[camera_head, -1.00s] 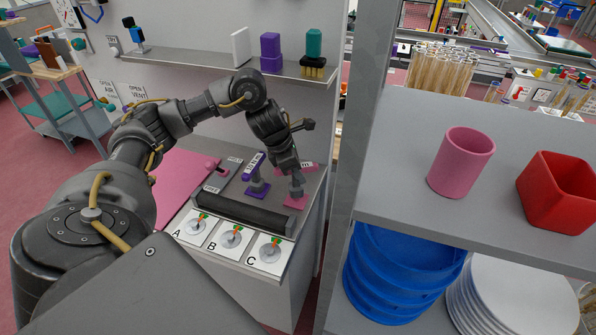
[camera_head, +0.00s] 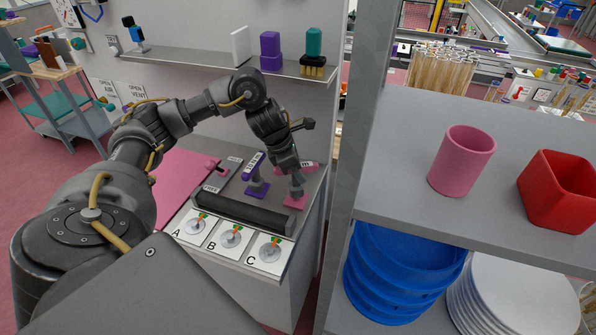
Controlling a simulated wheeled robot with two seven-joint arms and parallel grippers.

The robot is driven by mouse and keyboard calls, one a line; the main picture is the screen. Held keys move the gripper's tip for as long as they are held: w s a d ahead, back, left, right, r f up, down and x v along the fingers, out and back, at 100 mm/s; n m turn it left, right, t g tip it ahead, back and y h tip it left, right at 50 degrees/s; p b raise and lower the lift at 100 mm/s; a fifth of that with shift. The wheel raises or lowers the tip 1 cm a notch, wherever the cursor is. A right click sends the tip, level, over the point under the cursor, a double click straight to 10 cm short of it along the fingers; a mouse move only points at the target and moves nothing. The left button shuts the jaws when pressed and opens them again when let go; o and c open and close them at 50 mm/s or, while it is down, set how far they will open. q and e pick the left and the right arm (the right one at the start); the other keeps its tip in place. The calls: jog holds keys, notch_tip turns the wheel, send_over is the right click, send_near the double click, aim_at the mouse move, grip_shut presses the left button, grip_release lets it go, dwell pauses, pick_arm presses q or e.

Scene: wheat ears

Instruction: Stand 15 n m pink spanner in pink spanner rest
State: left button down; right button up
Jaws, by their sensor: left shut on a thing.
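My left gripper (camera_head: 294,172) reaches down over the right end of the grey bench and is shut on the pink spanner (camera_head: 308,166), whose white label is partly visible. The pink spanner rest (camera_head: 295,201) is directly below the gripper, its pink base on the bench. The gripper hides the middle of the spanner and part of the rest, so I cannot tell whether the spanner touches the rest. My right gripper is not in view.
A purple spanner (camera_head: 254,163) sits on a purple rest (camera_head: 257,190) just left. A small pink item (camera_head: 213,165) lies farther left. A dark roller bar (camera_head: 240,212) runs along the front. A wall shelf (camera_head: 220,62) is above; a grey shelf unit (camera_head: 400,195) stands right.

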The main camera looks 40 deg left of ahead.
pick_arm(q)
jog(key=shift+f, duration=0.15)
jog(key=shift+f+b, duration=1.2)
jog(key=shift+f, duration=0.05)
jog(key=c, duration=1.1)
grip_release()
jog(key=shift+r, duration=0.1)
jog(key=p+v, duration=0.1)
jog(key=v, duration=0.9)
jog(key=shift+r+p, duration=0.15)
jog(key=shift+p, duration=0.25)
jog(key=shift+s+r, duration=0.2)
jog(key=shift+a, duration=0.1)
